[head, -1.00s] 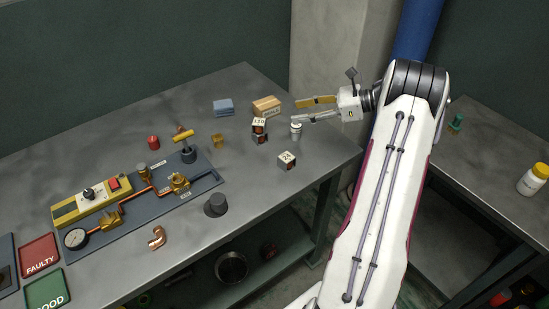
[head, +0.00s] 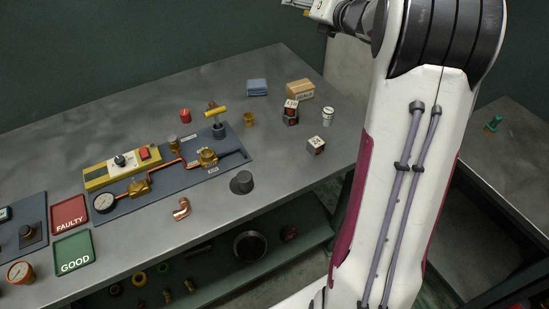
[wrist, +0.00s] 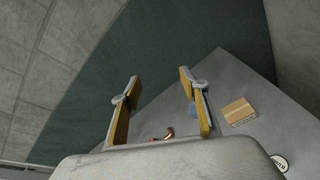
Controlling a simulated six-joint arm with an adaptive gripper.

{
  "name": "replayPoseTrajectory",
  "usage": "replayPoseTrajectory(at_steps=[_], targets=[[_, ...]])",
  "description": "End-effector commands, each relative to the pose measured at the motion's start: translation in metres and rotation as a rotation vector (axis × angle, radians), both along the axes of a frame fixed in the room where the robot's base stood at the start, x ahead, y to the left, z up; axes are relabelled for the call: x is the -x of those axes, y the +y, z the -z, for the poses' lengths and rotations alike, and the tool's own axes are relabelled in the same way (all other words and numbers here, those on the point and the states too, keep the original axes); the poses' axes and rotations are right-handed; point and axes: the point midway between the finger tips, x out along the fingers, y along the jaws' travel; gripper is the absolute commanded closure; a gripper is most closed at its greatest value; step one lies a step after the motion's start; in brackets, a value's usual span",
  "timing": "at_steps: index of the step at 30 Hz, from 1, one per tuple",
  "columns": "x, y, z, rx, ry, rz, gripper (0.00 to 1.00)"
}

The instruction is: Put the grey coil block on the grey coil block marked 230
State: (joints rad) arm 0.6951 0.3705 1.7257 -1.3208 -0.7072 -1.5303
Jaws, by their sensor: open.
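A grey coil block with a dark number on its pale top (head: 316,146) sits alone on the table near its right edge. Behind it, a second numbered coil block (head: 291,104) appears to rest on another block (head: 290,118). The digits are too small to read surely, so I cannot tell which is marked 230. My gripper (wrist: 158,75) is open and empty in the wrist view. In the head view, it is high at the top edge, partly cut off, well above and away from the blocks.
A white canister (head: 327,117) and a cardboard box (head: 300,89) stand close to the paired blocks. A blue cloth (head: 257,87) and a brass fitting (head: 249,119) lie left of them. A dark grey knob (head: 242,183) stands near the front. The valve board (head: 128,201) fills the middle left.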

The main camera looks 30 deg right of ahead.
Motion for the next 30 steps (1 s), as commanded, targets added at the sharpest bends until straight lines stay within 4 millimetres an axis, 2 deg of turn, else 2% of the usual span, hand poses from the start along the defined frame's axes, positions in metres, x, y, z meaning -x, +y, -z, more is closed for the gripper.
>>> replayPoseTrajectory(at_steps=[1, 7, 16, 23, 30], targets=[[0.001, 0.008, -0.012, -0.043, -0.008, 0.038, 0.56], [0.015, 0.028, -0.043, -0.258, -0.030, 0.214, 0.56], [0.059, 0.063, -0.066, -0.619, -0.058, 0.461, 0.56], [0.105, 0.095, -0.062, -0.916, -0.062, 0.640, 0.56], [0.164, 0.134, -0.041, -1.228, -0.040, 0.827, 0.56]])
